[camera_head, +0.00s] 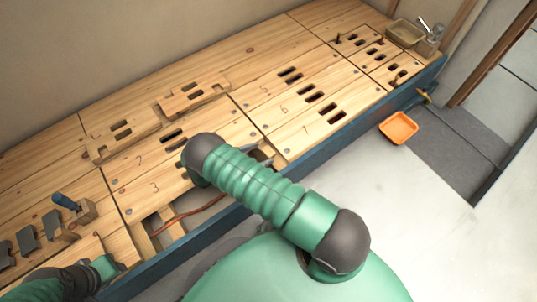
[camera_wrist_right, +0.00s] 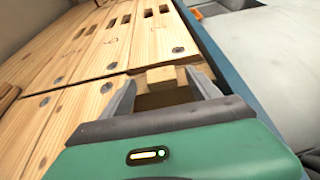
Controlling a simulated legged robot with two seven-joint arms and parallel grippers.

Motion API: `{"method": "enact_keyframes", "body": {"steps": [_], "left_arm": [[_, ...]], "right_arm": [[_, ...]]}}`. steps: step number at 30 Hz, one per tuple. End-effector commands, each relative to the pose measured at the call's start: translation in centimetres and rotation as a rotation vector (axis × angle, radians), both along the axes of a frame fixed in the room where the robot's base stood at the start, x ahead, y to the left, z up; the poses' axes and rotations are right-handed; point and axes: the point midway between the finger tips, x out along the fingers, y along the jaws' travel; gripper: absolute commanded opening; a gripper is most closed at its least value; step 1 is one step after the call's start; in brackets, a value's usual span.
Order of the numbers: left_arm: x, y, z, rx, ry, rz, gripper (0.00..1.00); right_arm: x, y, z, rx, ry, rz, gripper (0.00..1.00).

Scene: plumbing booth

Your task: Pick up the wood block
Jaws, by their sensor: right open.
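A light wood block (camera_wrist_right: 161,77) shows in the right wrist view, at the far end of a gap in the bench top. My right gripper (camera_wrist_right: 164,88) is open, with one finger on each side of this gap and the block between or just beyond the fingertips. I cannot tell whether the fingers touch it. In the head view the right gripper (camera_head: 258,152) is partly hidden by my green arm, and the block is hard to make out. My left arm shows at the lower left of the head view; its fingers are not clear.
The wooden bench (camera_head: 250,70) has numbered, slotted panels and a blue front edge. A reddish hose (camera_head: 190,215) runs through an opening. A blue-handled tool (camera_head: 65,201) stands at left. An orange tray (camera_head: 398,127) lies on the floor.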

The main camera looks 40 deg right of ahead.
Motion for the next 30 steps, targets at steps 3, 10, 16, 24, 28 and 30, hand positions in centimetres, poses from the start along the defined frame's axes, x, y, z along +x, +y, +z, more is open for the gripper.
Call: {"method": "enact_keyframes", "body": {"steps": [3, 10, 16, 24, 28, 30], "left_arm": [[0.0, 0.0, -2.5, 0.000, 0.001, 0.000, 0.36], [0.0, 0.0, -2.8, 0.000, 0.001, 0.000, 0.36], [0.0, 0.0, -2.7, 0.000, 0.000, 0.000, 0.36], [0.0, 0.0, -2.7, 0.000, 0.000, 0.000, 0.36], [0.0, 0.0, -2.7, 0.000, 0.000, 0.000, 0.36], [0.0, 0.0, -2.7, 0.000, 0.000, 0.000, 0.36]], "right_arm": [[-0.4, -2.3, -1.3, 0.000, 0.001, -0.004, 0.71], [-0.5, -3.8, -1.3, 0.000, -0.001, 0.000, 0.71], [-0.5, -3.7, -1.2, 0.000, -0.001, 0.000, 0.59], [-0.5, -3.7, -1.3, 0.000, 0.000, 0.000, 0.24], [-0.5, -3.7, -1.3, 0.000, 0.000, 0.000, 0.07], [-0.5, -3.7, -1.3, 0.000, 0.000, 0.000, 0.07]]}}
